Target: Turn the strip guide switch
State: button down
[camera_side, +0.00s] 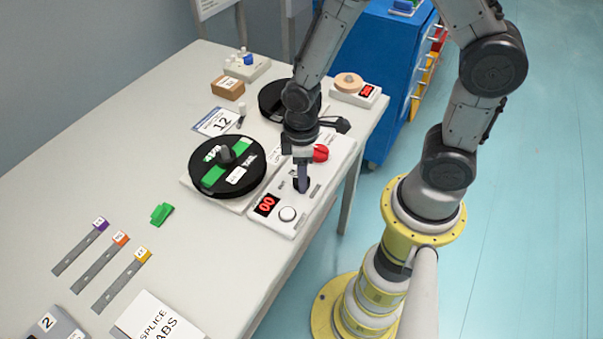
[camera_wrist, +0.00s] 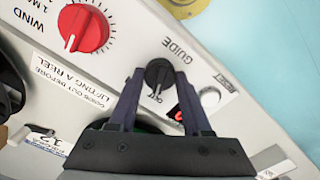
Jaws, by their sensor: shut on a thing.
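The strip guide switch (camera_wrist: 159,75) is a black round knob beside the printed word GUIDE on the pale control panel (camera_side: 322,193). My gripper (camera_wrist: 159,73) has one finger on each side of the knob and is shut on it. The white pointer mark on the knob is at its lower edge in the wrist view, by a small label that is partly hidden. In the side view my gripper (camera_side: 302,188) reaches straight down onto the panel, and its fingers mostly hide the knob.
A red WIND knob (camera_wrist: 84,28) is on the same panel. A white button (camera_side: 287,214) and a red display (camera_side: 267,205) sit at its near end. A black reel (camera_side: 228,166) with green labels lies left of the panel. Another dark reel (camera_side: 272,101) stands behind.

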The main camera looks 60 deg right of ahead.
jog(key=shift+r+n, duration=0.1)
jog(key=shift+n, duration=0.5)
jog(key=shift+c, duration=1.7)
grip_release()
notch_tip(320, 180, up, 14)
